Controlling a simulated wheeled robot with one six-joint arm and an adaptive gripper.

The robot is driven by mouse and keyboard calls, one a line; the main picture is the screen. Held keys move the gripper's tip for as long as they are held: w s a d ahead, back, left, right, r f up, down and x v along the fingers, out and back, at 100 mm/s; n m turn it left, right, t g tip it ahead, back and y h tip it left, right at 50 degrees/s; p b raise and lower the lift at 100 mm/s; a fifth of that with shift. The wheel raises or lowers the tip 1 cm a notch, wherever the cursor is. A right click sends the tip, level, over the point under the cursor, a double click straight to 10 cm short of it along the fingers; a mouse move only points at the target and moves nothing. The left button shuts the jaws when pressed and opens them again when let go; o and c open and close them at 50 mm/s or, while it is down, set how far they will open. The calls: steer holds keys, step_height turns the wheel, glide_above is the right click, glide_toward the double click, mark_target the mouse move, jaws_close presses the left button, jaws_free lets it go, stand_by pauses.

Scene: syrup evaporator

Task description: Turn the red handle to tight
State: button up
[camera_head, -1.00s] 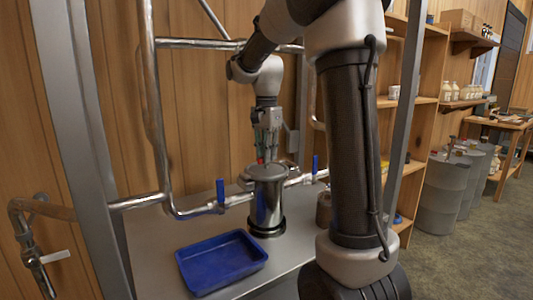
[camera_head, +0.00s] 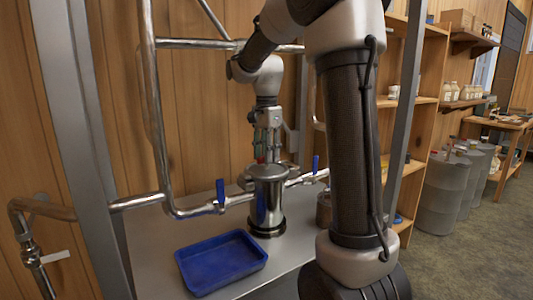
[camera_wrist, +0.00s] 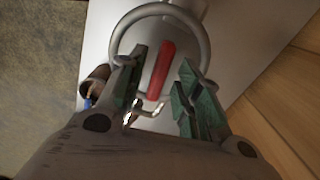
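The red handle (camera_wrist: 162,70) shows in the wrist view as a red bar inside a round metal ring. It lies between the two green fingers of my gripper (camera_wrist: 159,90), with a gap on each side. My gripper is open. In the head view my gripper (camera_head: 266,155) points down just above the steel canister (camera_head: 268,200). Only a small red bit of the handle (camera_head: 261,160) shows there, at the canister's top under the fingertips. The handle's lower end and fixing are hard to make out.
Pipes with blue valve levers (camera_head: 220,192) run on both sides of the canister. A blue tray (camera_head: 222,262) sits on the metal bench in front. A dark round container (camera_head: 324,208) stands to the right. A metal post (camera_head: 402,110) rises right of my arm.

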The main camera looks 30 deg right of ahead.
mark_target(265, 168)
step_height(265, 168, up, 12)
stand_by(0.6)
stand_by(0.5)
step_height(265, 168, down, 4)
steer(key=n, duration=0.5)
steer(key=shift+w, duration=0.15)
steer(key=s+a+f+n+t, duration=0.1)
steer(key=s+f+n, duration=0.2)
steer(key=s, duration=0.5)
steer(key=s+a+f+n+t, duration=0.2)
steer(key=s+f+n, duration=0.1)
steer(key=s, duration=0.5)
steer(key=s+a+f+n+t, duration=0.1)
steer(key=s+a+f+n, duration=0.1)
steer(key=s+n, duration=0.3)
steer(key=s, duration=0.3)
steer(key=shift+s+f, duration=0.15)
steer(key=shift+f, duration=0.25)
